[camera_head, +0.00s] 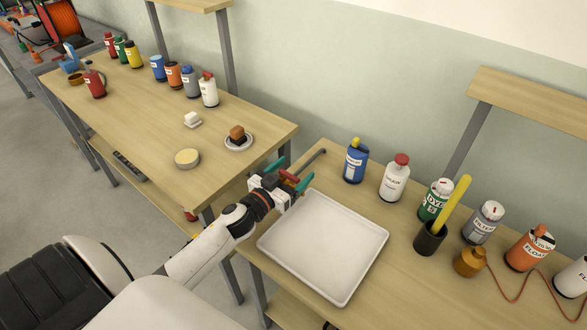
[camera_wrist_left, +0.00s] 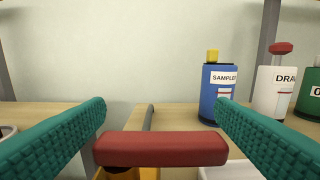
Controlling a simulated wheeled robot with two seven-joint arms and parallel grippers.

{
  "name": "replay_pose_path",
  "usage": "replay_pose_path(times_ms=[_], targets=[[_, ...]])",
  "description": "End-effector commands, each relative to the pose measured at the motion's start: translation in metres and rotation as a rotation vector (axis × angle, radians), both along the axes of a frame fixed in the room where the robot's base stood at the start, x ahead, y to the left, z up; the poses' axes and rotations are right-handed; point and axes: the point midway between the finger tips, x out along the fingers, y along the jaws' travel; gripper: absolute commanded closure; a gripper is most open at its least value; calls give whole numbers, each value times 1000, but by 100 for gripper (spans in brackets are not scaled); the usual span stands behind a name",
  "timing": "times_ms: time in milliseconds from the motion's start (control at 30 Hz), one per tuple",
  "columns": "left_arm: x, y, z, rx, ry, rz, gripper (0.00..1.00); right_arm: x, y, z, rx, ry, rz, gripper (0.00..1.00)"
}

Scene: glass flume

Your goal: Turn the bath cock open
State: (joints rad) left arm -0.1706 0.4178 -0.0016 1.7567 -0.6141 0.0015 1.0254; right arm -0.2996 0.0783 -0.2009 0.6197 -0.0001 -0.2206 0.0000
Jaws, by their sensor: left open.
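The bath cock shows in the left wrist view as a red bar handle (camera_wrist_left: 160,150) lying crosswise, with a brass-coloured body (camera_wrist_left: 117,173) partly hidden below it. A grey pipe (camera_wrist_left: 149,118) runs back behind it and also shows in the head view (camera_head: 312,157). My left gripper (camera_head: 290,174) is open, its green fingers on either side of the handle. In the wrist view the fingertips (camera_wrist_left: 161,105) reach beyond the bar. The bar's ends are close to the fingers; I cannot tell whether they touch. In the head view the gripper mostly hides the cock. My right gripper is out of view.
A white tray (camera_head: 325,245) lies just right of my gripper. Behind it stand a blue bottle (camera_head: 355,162) and a white red-capped bottle (camera_head: 395,178). A dark cup (camera_head: 429,239) holds a yellow rod. Another table (camera_head: 130,115) with several bottles is at left.

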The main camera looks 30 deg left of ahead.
Motion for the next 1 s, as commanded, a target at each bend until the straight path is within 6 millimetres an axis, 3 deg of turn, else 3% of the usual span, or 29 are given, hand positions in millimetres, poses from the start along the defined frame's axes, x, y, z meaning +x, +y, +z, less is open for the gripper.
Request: replay_pose_path(times_ms=[367,467,667,1000], targets=[[8,-1,0,0,0,-1,22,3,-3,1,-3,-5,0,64],[8,-1,0,0,0,-1,33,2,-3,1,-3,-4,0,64],[8,-1,0,0,0,-1,66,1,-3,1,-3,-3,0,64],[7,-1,1,2,0,-53,66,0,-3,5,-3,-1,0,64]])
